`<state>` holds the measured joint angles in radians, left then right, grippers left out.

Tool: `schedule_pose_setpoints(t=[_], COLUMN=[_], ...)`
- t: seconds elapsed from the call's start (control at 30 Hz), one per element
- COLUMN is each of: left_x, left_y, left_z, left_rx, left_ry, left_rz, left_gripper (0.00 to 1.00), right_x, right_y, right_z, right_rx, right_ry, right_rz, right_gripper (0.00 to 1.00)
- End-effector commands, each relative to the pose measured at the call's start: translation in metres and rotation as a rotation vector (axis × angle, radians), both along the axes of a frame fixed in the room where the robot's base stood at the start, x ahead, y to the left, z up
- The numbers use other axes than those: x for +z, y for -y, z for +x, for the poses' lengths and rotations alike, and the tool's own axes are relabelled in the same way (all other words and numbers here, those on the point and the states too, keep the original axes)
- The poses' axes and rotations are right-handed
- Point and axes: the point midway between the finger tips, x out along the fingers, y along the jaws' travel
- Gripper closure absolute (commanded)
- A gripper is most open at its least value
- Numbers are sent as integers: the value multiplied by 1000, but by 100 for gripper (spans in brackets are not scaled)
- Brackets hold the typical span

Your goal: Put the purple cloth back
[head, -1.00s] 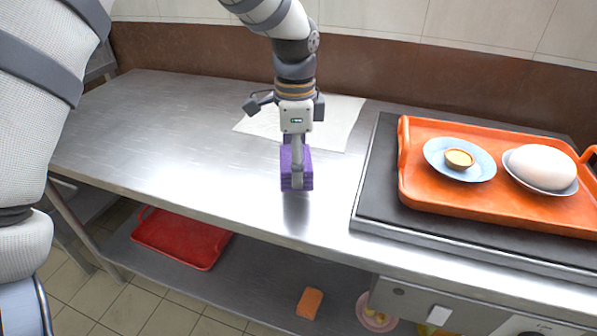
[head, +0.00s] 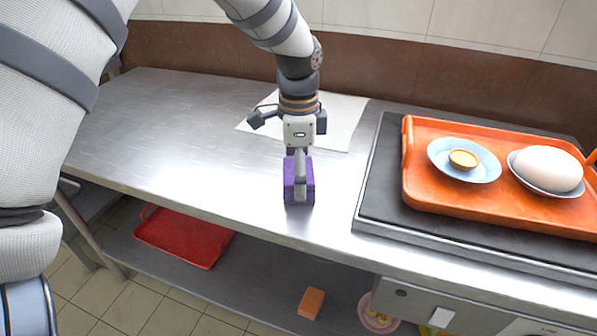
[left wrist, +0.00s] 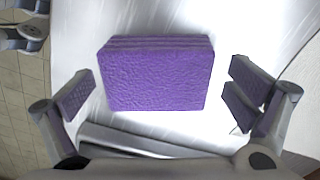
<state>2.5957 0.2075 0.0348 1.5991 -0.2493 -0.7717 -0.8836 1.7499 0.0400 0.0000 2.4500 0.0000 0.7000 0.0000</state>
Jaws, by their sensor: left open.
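The purple cloth (head: 308,184) is a folded, layered block on the steel table, near its front edge. My left gripper (head: 300,186) is above and in front of it in the head view and hides part of it. In the left wrist view the cloth (left wrist: 158,75) lies between the spread fingers of the left gripper (left wrist: 160,92). A gap shows on each side, so the gripper is open and not holding it. My right gripper is in neither view.
A white sheet (head: 342,112) lies flat behind the cloth. At right, an orange tray (head: 425,196) holds a blue saucer (head: 485,172) with a small cup and a bowl with a white rounded thing. A red tray (head: 185,240) and orange block (head: 311,303) are on the lower shelf. The table's left is clear.

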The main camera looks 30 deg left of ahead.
Motion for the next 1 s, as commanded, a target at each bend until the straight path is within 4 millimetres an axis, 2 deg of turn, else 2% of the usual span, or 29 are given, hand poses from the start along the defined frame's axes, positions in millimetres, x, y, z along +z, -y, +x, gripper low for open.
schedule_pose_setpoints(t=[0.3, 0.43, 0.6, 1.0], left_x=[86, 108, 118, 118], left_y=[0, 0, 0, 0], left_z=[1, 1, 0, 0], left_rx=[1, 0, 0, 0], left_ry=[9, 6, 1, 0], left_rz=[-1, -1, 0, 0], left_gripper=[1, 1, 1, 1], right_x=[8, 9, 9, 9], right_y=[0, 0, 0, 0], right_z=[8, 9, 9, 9], right_rx=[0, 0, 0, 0], right_ry=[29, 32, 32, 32], right_rz=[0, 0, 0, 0], right_gripper=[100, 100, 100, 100])
